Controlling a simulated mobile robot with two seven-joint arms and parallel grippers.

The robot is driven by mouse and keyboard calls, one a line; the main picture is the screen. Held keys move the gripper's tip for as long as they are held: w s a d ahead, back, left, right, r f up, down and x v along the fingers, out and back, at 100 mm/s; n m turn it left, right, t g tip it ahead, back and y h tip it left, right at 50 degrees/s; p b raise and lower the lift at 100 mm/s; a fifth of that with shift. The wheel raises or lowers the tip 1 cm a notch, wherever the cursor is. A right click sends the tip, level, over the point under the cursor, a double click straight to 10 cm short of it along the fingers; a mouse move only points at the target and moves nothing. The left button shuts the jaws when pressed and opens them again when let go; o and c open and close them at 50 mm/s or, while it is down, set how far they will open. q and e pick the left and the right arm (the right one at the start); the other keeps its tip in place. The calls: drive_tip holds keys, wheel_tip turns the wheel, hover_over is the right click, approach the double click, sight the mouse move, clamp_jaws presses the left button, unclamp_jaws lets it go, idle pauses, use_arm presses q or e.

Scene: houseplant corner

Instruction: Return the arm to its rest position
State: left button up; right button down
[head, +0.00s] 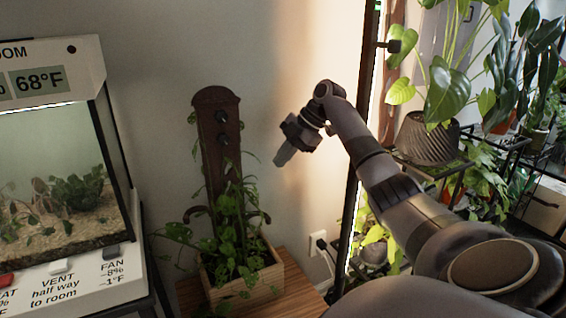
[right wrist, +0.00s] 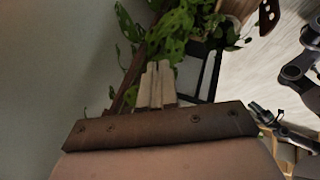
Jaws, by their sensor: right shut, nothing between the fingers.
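My right arm (head: 365,160) reaches in from the lower right of the head view and is bent up at the wrist. Its gripper (head: 281,160) hangs in the air in front of the wall, pointing down and left. Its fingers are together with nothing between them. In the right wrist view the pale fingers of this gripper (right wrist: 157,84) stand side by side, with leaves behind them. My left gripper does not show in the head view.
A wooden planter box (head: 243,287) with a climbing plant and dark backboard (head: 218,112) stands left of the gripper. A terrarium (head: 62,185) is at far left. A dark post (head: 352,205) and plant shelves (head: 470,150) stand beyond my right arm. Bare wall (head: 270,60) surrounds the gripper.

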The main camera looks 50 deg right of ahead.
idle(0.5)
drive_tip(key=s+a+f+m+g+h, duration=0.2)
drive_tip(key=s+a+f, duration=0.2)
drive_tip(key=a+f, duration=0.7)
drive_tip(key=s+a+f+m+g+h, duration=0.15)
drive_tip(key=s+a+f, duration=0.25)
drive_tip(key=a+f, duration=0.7)
drive_tip(key=s+a+f+m+t, duration=0.1)
drive_tip(key=s+a+m, duration=0.45)
drive_tip(key=s, duration=0.35)
drive_tip(key=s+a+m+t, duration=0.1)
drive_tip(key=s+a+m, duration=0.5)
drive_tip(key=s, duration=0.4)
drive_tip(key=w+a+f+n+t+y, duration=0.1)
drive_tip(key=w+a+f+t+y, duration=0.1)
drive_tip(key=w+a+f+t, duration=0.4)
wheel_tip(320, 180, up, 11)
drive_tip(key=d+p, duration=0.2)
drive_tip(key=p, duration=1.2)
drive_tip(key=shift+w+d, duration=0.3)
drive_tip(key=shift+w, duration=0.1)
